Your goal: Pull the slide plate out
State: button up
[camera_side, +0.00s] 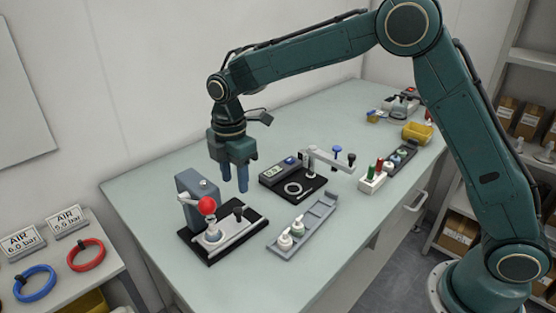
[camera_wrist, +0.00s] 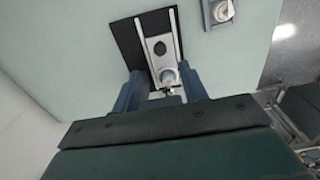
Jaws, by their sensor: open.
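The slide plate (camera_side: 226,234) is a light metal strip on a black base at the front left of the bench. It carries a black knob (camera_side: 238,213) toward its right end and a small white part under a red ball. In the wrist view the slide plate (camera_wrist: 151,57) lies between two pale rails, with the knob (camera_wrist: 160,47) on it. My gripper (camera_side: 235,188) is open and empty, above and behind the station in the side view. In the wrist view its fingers (camera_wrist: 160,77) flank the plate's near end. Part of the plate's near end is hidden.
A grey column with a red ball (camera_side: 207,205) stands at the plate's left. A grey tray (camera_side: 304,222) with white parts lies to the right. A black fixture with a grey arm (camera_side: 328,160) stands behind it.

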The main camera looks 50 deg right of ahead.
aim_at(238, 209)
notch_tip(238, 209, down, 8)
jog(key=shift+f, duration=0.1)
dwell(0.4)
jog(key=shift+c, duration=0.2)
grip_shut()
